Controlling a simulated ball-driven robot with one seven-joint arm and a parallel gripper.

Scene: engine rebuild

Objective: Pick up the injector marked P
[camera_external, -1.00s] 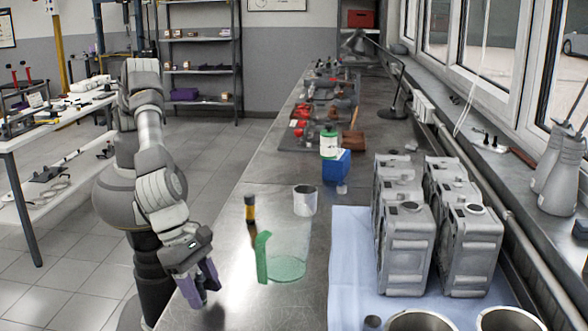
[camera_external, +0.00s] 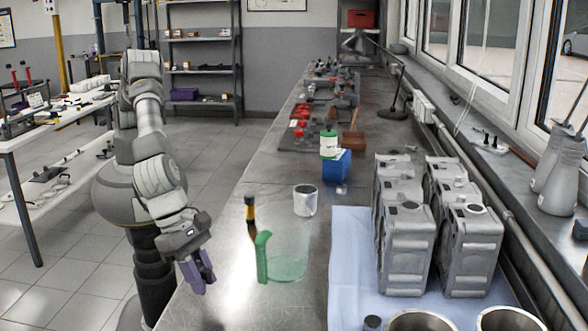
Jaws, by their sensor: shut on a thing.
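My gripper (camera_external: 203,280), with purple fingers, is at the near left edge of the metal bench, to the left of the green-handled jug. It is shut on a small injector, which is mostly hidden between the fingers. No letter P can be read on it at this size. No other injector can be made out clearly in this view.
Grey engine blocks (camera_external: 407,245) and large metal cylinders (camera_external: 420,320) occupy the blue mat (camera_external: 345,240) at right.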

